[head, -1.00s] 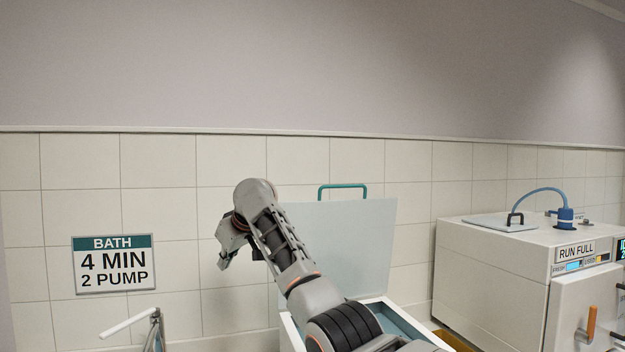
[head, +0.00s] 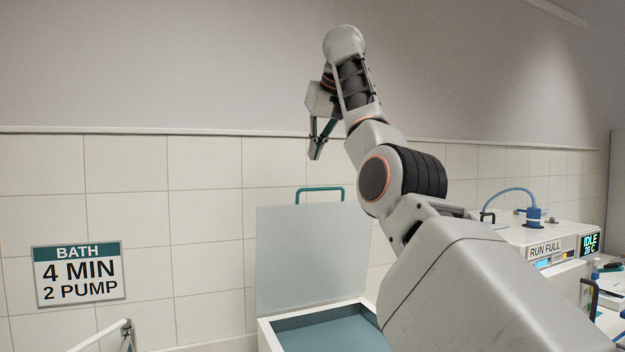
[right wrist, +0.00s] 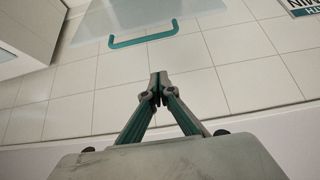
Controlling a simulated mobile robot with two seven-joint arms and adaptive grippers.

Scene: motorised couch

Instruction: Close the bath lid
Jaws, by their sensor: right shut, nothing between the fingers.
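The bath lid (head: 308,252) is a pale grey panel standing upright, open, at the back of the white bath (head: 265,334). Its green handle (head: 320,190) is on the top edge. The handle also shows in the right wrist view (right wrist: 143,39), beyond the fingertips. Blue-green fills the bath's opening. My right gripper (head: 314,157) is shut and empty, raised above the lid and its handle, clear of both. Its fingertips (right wrist: 157,80) meet in the right wrist view. My left gripper is not in view.
A white machine (head: 560,262) with a RUN FULL label and a blue hose stands at the right. A BATH sign (head: 78,273) hangs on the tiled wall. A pale tap-like bar (head: 100,335) is at the lower left. My right arm crosses the bath's right side.

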